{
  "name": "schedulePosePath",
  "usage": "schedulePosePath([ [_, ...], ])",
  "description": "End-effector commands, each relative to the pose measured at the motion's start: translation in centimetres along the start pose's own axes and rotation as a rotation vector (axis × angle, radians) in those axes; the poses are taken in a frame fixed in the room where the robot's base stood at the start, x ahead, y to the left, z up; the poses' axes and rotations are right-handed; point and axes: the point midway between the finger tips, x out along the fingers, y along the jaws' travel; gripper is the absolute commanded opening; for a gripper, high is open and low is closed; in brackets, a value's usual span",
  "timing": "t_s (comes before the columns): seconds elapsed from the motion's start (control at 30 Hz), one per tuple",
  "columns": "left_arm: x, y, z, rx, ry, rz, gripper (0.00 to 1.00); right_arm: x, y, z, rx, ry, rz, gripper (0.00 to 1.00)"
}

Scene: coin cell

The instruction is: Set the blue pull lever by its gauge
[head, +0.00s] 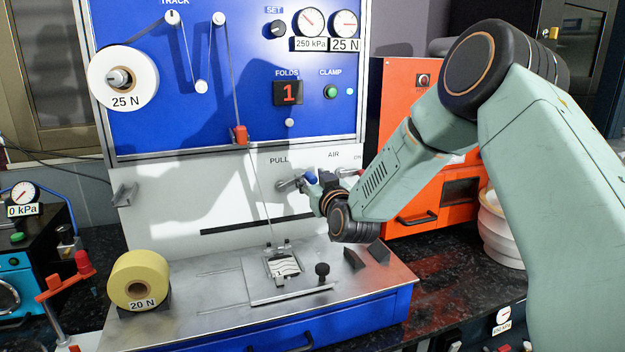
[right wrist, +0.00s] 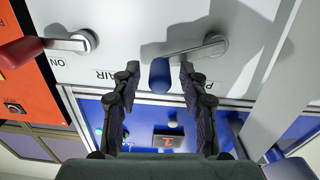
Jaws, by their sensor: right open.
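The blue pull lever (head: 311,178) is on the pale front panel under the PULL label, its metal arm running from a pivot. In the right wrist view the blue knob (right wrist: 160,75) lies between my open fingertips, with gaps visible on both sides. My right gripper (head: 318,190) is at the lever, partly hidden by its own wrist in the head view; it also shows in the right wrist view (right wrist: 159,72). A dial marked 25 N (head: 344,22) is at the panel's top right, beside a dial marked 250 kPa (head: 310,21). My left gripper is not in view.
A red-handled lever (right wrist: 22,52) marked ON stands close beside the blue one, near the AIR label. A yellow 20 N roll (head: 141,280) and a small clamp plate (head: 290,287) are on the metal deck. An orange cabinet (head: 400,110) stands right.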

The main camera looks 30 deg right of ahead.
Motion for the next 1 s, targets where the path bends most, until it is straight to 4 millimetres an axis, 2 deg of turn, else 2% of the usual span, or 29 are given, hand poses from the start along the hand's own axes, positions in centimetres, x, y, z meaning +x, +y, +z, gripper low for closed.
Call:
schedulePosePath([
  [0.27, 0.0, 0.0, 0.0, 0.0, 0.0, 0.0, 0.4, -1.0, 0.0, 0.1, 0.003, -0.003, 0.0, 0.43],
  [0.8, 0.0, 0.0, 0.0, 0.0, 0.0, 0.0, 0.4, -9.9, 0.0, 0.0, 0.007, -0.001, 0.001, 0.43],
  [1.0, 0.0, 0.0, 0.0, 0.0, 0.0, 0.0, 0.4, -11.6, 0.1, -0.1, 0.003, 0.001, 0.002, 0.43],
])
